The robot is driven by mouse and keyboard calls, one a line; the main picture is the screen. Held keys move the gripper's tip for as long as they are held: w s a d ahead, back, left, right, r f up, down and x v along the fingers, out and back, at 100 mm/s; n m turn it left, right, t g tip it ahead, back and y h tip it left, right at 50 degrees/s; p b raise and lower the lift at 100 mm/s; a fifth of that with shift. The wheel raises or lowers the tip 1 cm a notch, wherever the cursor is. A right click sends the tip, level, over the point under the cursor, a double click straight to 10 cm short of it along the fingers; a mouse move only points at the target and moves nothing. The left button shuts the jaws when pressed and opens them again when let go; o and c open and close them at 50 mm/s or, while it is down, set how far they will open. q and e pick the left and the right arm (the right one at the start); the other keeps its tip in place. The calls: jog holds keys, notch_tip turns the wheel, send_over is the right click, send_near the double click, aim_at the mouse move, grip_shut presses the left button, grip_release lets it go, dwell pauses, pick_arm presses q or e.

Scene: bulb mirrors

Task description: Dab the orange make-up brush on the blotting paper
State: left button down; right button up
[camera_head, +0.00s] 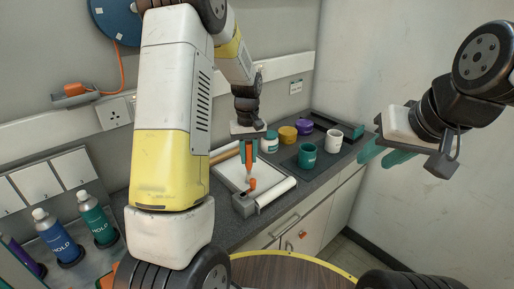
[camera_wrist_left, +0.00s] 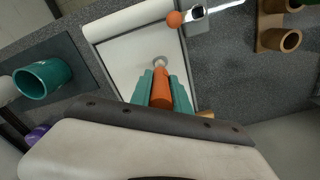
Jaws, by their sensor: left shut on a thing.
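My left gripper (camera_head: 248,150) is shut on the orange make-up brush (camera_head: 249,162) and holds it pointing down over the blotting paper (camera_head: 229,173). In the left wrist view the brush (camera_wrist_left: 162,90) sits between the teal fingers (camera_wrist_left: 162,92), its pale round end over the white sheet (camera_wrist_left: 122,72). I cannot tell whether that end touches the paper. The white paper roll (camera_head: 275,191) lies along the sheet's near edge. My right gripper (camera_head: 384,152) is at the right, far from the paper, with its teal fingers apart and nothing between them.
A teal mug (camera_head: 307,155), a white mug (camera_head: 333,140), a yellow pot (camera_head: 288,134) and a purple pot (camera_head: 304,127) stand right of the paper. Spray bottles (camera_head: 100,226) stand at the left. A round wooden table (camera_head: 285,275) is in front.

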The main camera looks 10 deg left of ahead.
aim_at(248, 143)
pick_arm(q)
jog(key=shift+r, duration=3.5)
